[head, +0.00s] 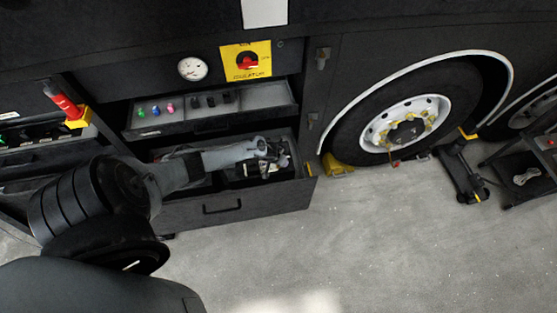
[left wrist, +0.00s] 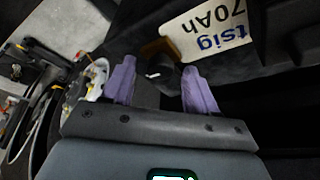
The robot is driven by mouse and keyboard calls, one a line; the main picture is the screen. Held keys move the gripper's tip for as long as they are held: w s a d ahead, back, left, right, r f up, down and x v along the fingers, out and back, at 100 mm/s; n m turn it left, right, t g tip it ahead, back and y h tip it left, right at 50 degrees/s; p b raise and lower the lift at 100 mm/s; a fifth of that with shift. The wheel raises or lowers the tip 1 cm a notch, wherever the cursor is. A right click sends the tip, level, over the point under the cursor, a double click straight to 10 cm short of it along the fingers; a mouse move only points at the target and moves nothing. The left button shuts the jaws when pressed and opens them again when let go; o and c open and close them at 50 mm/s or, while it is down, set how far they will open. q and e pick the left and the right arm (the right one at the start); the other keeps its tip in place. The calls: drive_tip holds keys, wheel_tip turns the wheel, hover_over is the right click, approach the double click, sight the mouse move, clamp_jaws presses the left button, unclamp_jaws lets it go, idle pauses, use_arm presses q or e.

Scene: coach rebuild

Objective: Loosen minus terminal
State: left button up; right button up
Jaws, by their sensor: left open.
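My left arm reaches over the open lower drawer (head: 235,207), and its gripper (head: 268,160) is at the drawer's right part. In the left wrist view the gripper (left wrist: 160,88) is open, with two purple fingers apart. A dark rounded piece (left wrist: 163,77) shows between and beyond the fingers; I cannot tell whether it is the minus terminal or whether the fingers touch it. A pale label (left wrist: 208,30) reading "70Ah", upside down, lies just beyond, on a dark surface. The arm hides much of the drawer's contents. My right gripper is not in view.
An upper tray (head: 215,108) holds small coloured and black pieces. A yellow panel with a red switch (head: 247,61) and a round gauge (head: 192,68) are above. A wheel (head: 407,122) with a yellow chock (head: 338,170) stands right. The floor in front is clear.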

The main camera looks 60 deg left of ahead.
use_arm(q)
drive_tip(key=p+v, duration=0.4)
drive_tip(key=v, duration=0.6)
drive_tip(key=shift+s+r, duration=0.15)
drive_tip(key=shift+r, duration=0.25)
